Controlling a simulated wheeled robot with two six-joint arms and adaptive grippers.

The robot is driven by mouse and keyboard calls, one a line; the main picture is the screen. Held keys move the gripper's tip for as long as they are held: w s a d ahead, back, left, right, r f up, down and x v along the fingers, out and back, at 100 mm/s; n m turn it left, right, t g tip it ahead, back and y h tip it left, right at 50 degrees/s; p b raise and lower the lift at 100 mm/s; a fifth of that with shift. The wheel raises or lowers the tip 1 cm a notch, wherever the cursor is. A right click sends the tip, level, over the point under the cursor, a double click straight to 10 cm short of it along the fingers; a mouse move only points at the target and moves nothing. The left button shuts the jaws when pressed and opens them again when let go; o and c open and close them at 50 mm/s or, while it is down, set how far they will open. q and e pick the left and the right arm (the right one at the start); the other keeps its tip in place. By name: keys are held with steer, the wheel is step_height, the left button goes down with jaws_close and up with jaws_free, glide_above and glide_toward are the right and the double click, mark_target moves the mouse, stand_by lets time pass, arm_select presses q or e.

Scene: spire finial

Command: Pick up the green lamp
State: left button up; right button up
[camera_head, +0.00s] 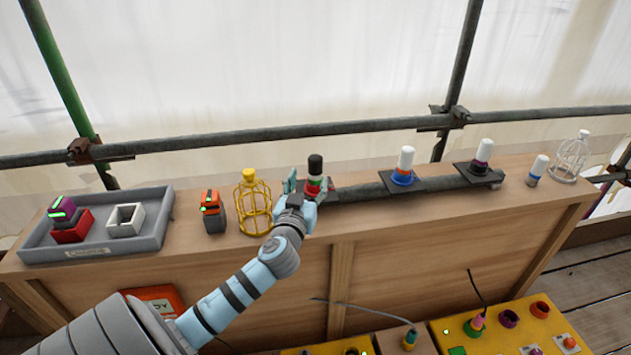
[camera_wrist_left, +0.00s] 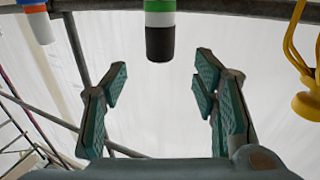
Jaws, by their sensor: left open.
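The green lamp (camera_head: 315,164) stands upright at the left end of a dark rail on the wooden bench. It has a black top, a white band and a green band, with red below. In the left wrist view the lamp (camera_wrist_left: 160,40) appears upside down, black end between and just beyond the fingertips, not touching them. My left gripper (camera_head: 305,185) is open and empty in front of the lamp, partly hiding its base. In the left wrist view my left gripper (camera_wrist_left: 160,70) has its teal pads spread apart. My right gripper is not in view.
A yellow cage (camera_head: 240,205) stands close left of my gripper. An orange-and-black device (camera_head: 211,208) and a grey tray (camera_head: 160,225) are further left. A blue-banded lamp (camera_head: 406,160), a purple-banded lamp (camera_head: 483,154) and a white cage (camera_head: 569,160) stand right. A scaffold pipe (camera_head: 250,137) crosses behind.

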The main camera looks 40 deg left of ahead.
mark_target(314, 164)
arm_select(q)
steer(key=x, duration=0.9)
steer(key=shift+r, duration=0.25)
steer(key=shift+w+f, duration=0.1)
steer(key=shift+w, duration=0.15)
jaws_close()
